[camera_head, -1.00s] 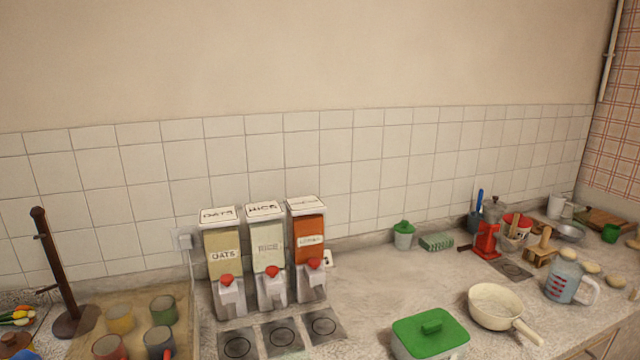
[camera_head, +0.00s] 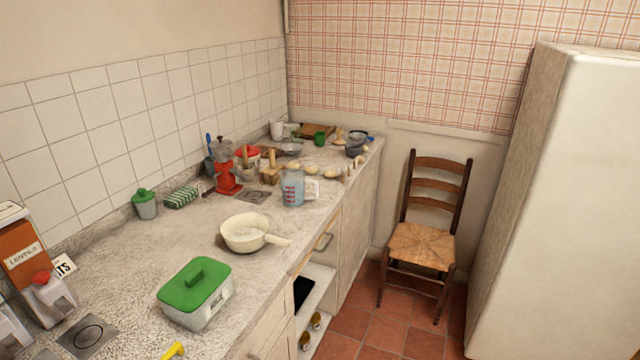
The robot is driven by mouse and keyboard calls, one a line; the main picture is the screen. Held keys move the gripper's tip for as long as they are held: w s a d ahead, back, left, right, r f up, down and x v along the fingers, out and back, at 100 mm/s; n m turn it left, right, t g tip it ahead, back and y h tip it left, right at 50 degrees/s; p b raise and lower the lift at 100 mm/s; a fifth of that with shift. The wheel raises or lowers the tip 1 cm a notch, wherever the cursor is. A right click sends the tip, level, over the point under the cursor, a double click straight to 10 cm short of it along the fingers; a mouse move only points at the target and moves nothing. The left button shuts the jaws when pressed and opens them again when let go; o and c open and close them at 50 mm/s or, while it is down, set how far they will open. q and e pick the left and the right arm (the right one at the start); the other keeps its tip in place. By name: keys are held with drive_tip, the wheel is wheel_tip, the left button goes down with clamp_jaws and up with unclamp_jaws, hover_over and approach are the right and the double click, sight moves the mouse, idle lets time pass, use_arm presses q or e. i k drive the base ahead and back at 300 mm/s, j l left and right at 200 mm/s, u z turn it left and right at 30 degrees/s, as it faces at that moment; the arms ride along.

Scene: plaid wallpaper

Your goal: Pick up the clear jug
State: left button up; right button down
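The clear jug (camera_head: 292,188) stands upright on the counter, right of the middle of its length. It is bluish and see-through with red markings and a pale handle on its right side. A cream saucepan (camera_head: 245,234) stands in front of it and to the left. Neither of my grippers shows in the view.
A white box with a green lid (camera_head: 196,288) stands on the near counter (camera_head: 120,262). A red grinder (camera_head: 226,178), a wooden stand (camera_head: 270,172) and several pale rolls (camera_head: 313,171) are near the jug. A chair (camera_head: 427,235) and a white fridge (camera_head: 560,200) flank open tiled floor (camera_head: 385,325).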

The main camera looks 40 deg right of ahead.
sight(293, 181)
drive_tip(key=z, duration=1)
